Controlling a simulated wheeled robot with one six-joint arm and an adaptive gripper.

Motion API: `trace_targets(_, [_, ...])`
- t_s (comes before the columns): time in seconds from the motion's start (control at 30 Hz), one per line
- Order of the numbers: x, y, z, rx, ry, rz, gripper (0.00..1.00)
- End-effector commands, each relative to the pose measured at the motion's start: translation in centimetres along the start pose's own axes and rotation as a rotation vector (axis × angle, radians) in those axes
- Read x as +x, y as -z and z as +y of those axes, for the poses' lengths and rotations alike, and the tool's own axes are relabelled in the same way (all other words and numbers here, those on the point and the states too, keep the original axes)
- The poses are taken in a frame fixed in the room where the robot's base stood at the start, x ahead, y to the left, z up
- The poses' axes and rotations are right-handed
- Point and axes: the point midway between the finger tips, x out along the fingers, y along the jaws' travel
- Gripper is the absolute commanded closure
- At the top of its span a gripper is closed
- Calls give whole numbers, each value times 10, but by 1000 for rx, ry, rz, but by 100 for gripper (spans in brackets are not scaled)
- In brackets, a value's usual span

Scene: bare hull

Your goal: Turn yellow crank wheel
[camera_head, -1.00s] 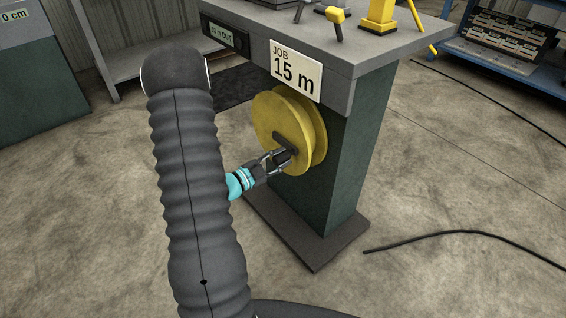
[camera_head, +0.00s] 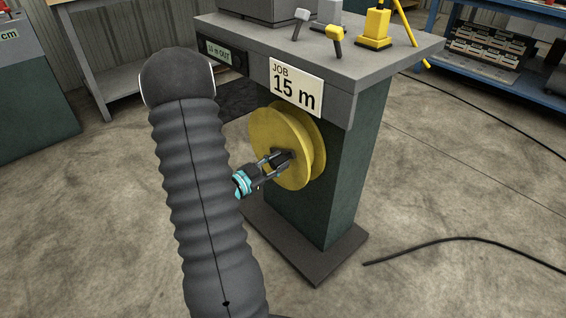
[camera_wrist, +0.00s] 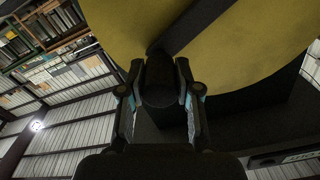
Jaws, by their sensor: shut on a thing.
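The yellow crank wheel (camera_head: 300,172) is mounted on the front of a dark green pedestal, below its grey top. A dark crank arm with a black handle (camera_wrist: 160,84) stands out from the wheel's face. My gripper (camera_head: 280,160) is shut on this handle, one finger on each side of it. In the wrist view the wheel (camera_wrist: 120,25) fills the upper part, and the dark crank arm runs up and right from the handle. A card reading "JOB 15 m" (camera_head: 296,88) is above the wheel. A small display (camera_head: 219,53) left of it ends in "m OUT"; its number is hard to read.
A black cable (camera_head: 460,240) lies on the floor at right. A blue shelf (camera_head: 500,50) stands behind. Floor around the base is mostly clear.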

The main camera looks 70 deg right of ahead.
Motion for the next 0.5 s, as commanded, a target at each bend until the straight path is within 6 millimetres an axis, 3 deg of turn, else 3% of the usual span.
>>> trace_targets(0.23, [1,1,3,-2,-8,2,100])
trace_targets(0.27, [1,1,3,-2,-8,2,65])
trace_targets(0.33, [1,0,3,-2,-8,2,48])
trace_targets(0.37, [1,0,3,-1,-7,2,42])
trace_targets(0.5, [0,0,2,-1,-3,1,42])
